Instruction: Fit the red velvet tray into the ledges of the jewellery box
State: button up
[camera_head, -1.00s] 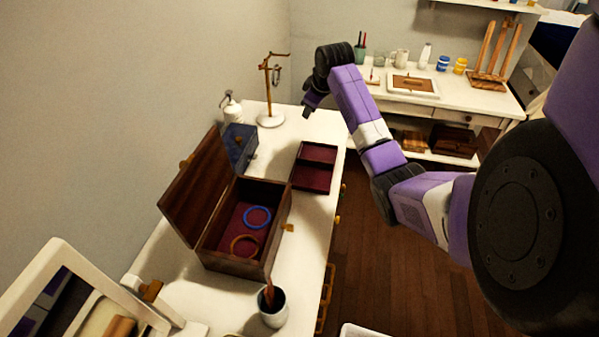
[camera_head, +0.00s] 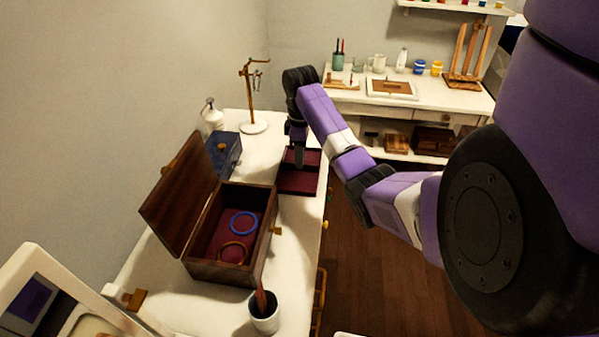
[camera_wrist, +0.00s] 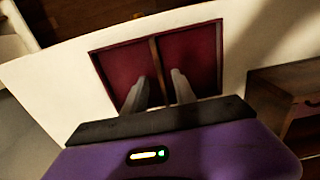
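The red velvet tray (camera_head: 297,182) lies on the white dresser top, behind and right of the jewellery box. It has two compartments split by a wooden divider; it also shows in the wrist view (camera_wrist: 190,60). The wooden jewellery box (camera_head: 222,270) stands with its lid (camera_head: 180,195) open to the left. A blue ring and a gold ring lie on its red floor. My gripper (camera_head: 299,165) points down over the tray. In the wrist view its two fingers (camera_wrist: 160,84) are apart, on either side of the divider, with nothing between them that I can see gripped.
A blue box (camera_head: 224,152), a white bottle (camera_head: 213,117) and a jewellery stand (camera_head: 253,127) are on the dresser behind the jewellery box. A cup with a brush (camera_head: 265,318) and a framed mirror (camera_head: 40,290) are in front. A second table (camera_head: 440,101) stands beyond.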

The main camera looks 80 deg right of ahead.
jog(key=shift+f, duration=1.5)
jog(key=shift+w, duration=0.1)
grip_shut()
